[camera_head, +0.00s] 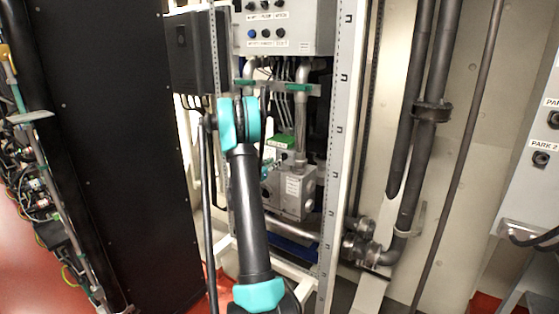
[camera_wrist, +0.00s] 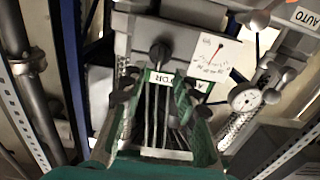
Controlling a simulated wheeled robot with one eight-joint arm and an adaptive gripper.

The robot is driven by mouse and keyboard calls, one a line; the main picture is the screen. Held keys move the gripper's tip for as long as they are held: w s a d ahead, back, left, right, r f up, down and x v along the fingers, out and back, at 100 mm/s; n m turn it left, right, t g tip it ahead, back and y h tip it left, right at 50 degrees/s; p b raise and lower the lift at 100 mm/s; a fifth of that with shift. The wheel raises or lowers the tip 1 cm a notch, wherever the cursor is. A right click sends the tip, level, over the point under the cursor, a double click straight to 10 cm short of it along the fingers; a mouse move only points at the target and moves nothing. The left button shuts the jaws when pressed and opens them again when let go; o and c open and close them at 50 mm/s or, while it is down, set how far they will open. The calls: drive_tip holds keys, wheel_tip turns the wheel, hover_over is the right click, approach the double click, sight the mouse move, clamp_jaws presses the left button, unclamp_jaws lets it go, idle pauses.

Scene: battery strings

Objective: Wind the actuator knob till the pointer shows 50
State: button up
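A black knob (camera_wrist: 160,52) on a grey housing shows at the top middle of the wrist view. The scale figures are too small to read. My gripper (camera_wrist: 158,88) is open, its two fingers apart, below the knob in the picture. Nothing shows held between the fingers, and contact with the knob cannot be told. In the head view a grey actuator box (camera_head: 293,192) stands low in the rack; my arm hides my gripper there.
Grey cables run behind the fingers. In the head view, a white rack post (camera_head: 338,150) and a black cabinet (camera_head: 115,130) flank my arm. Pipes (camera_head: 425,120) stand at right.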

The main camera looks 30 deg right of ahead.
sight(283, 157)
drive_tip(key=shift+x, duration=2.65)
drive_tip(key=shift+c, duration=0.5)
clamp_jaws()
